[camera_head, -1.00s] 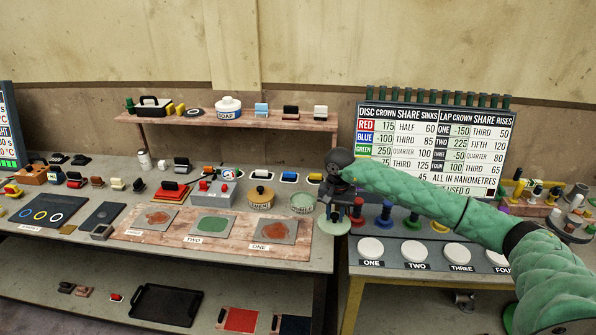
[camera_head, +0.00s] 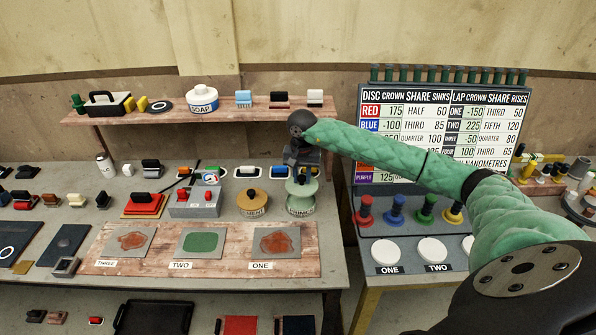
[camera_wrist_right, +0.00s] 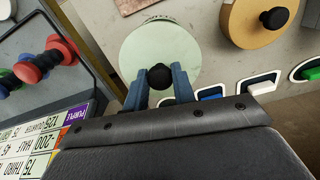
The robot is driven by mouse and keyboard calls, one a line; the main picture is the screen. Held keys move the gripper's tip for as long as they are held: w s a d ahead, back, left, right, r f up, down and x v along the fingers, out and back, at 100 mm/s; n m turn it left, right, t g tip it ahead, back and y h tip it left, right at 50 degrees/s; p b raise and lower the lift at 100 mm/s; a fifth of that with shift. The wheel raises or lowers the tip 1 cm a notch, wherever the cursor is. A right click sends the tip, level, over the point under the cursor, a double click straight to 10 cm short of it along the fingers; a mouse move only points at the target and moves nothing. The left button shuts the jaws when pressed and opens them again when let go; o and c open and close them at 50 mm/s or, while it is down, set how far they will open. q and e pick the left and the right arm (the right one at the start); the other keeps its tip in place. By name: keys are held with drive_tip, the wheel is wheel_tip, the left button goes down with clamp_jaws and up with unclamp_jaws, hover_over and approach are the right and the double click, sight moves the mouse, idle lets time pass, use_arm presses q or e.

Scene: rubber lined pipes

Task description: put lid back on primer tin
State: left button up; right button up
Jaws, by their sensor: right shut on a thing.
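The pale green primer tin (camera_head: 301,208) stands on the left bench near its right end, to the right of the tan cement tin (camera_head: 252,204). My right gripper (camera_head: 302,174) points down over it and is shut on the black knob of the pale green lid (camera_head: 303,187). In the right wrist view the round lid (camera_wrist_right: 150,50) lies flat beyond the fingers, its black knob (camera_wrist_right: 160,77) between the fingertips. The lid is over the tin's mouth and hides it. I cannot tell whether it touches the rim. My left gripper is out of view.
A wooden board with three marked patches (camera_head: 200,250) lies in front of the tins. Several blocks in coloured trays (camera_head: 247,172) stand behind. A raised shelf (camera_head: 190,115) runs along the back. Knobbed posts (camera_head: 395,210) and a chart board stand on the right bench.

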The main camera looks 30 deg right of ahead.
sight(301, 184)
drive_tip(key=shift+w+f, duration=0.25)
drive_tip(key=shift+f, duration=1.8)
drive_tip(key=shift+f+b, duration=0.65)
drive_tip(key=shift+b, duration=0.15)
drive_tip(key=shift+f+b, duration=0.3)
use_arm(q)
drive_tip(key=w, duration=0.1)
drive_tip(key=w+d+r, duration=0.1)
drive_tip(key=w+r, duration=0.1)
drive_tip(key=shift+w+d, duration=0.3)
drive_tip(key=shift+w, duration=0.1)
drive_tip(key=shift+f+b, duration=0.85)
drive_tip(key=shift+b, duration=0.15)
use_arm(e)
drive_tip(key=shift+s, duration=0.1)
